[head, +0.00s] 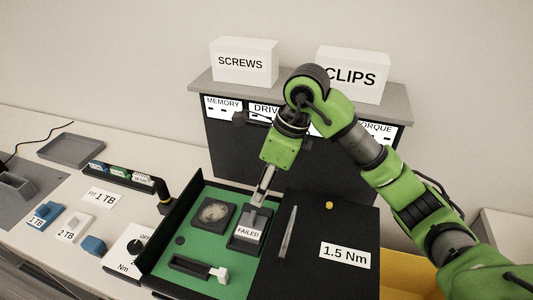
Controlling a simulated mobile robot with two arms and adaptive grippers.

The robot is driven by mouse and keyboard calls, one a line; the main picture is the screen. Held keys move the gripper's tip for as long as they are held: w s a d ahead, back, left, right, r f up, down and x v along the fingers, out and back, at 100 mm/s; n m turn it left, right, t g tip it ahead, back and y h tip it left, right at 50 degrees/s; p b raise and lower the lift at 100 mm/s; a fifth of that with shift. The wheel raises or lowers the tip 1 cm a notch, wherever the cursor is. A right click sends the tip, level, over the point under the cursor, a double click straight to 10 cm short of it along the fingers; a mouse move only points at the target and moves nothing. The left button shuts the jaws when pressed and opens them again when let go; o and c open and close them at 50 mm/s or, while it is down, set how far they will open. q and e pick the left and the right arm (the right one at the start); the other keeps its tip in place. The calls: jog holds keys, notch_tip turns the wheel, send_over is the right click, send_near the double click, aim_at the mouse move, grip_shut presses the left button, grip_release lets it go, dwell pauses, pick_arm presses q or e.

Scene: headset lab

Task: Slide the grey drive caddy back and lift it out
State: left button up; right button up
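The grey drive caddy (248,232) with a "FAILED" label sits in the green-floored open case (211,284), beside a round-faced dark block (213,213). My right gripper (260,198) points down from the green arm at the caddy's far end. Its fingertips are very close to the caddy or touching it; I cannot tell which. The fingers look close together, but whether they grip part of the caddy is too small to tell. My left gripper is not in view.
A black panel labelled "1.5 Nm" (345,256) lies right of the case. A black bar with a white end (200,269) lies in front of the caddy. Blue and white drives (74,227) stand left. A shelf unit (240,141) rises behind.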

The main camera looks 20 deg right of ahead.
aim_at(252, 215)
jog(key=p+x, duration=0.1)
jog(key=x, duration=0.6)
jog(key=d+p+x, duration=0.1)
jog(key=x, duration=0.3)
jog(key=shift+w+f+p, duration=0.15)
jog(key=shift+w+p, duration=0.2)
jog(key=shift+w+a+f+h, duration=0.1)
jog(key=shift+f+h, duration=0.05)
jog(key=shift+f, duration=0.2)
jog(key=shift+w+a+f+h, duration=0.1)
jog(key=shift+f+h, duration=0.05)
jog(key=shift+f, duration=0.2)
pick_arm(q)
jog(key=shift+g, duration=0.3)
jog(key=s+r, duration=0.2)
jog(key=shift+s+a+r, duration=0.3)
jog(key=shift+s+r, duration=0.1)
pick_arm(e)
jog(key=shift+f, duration=0.2)
jog(key=c, duration=1.2)
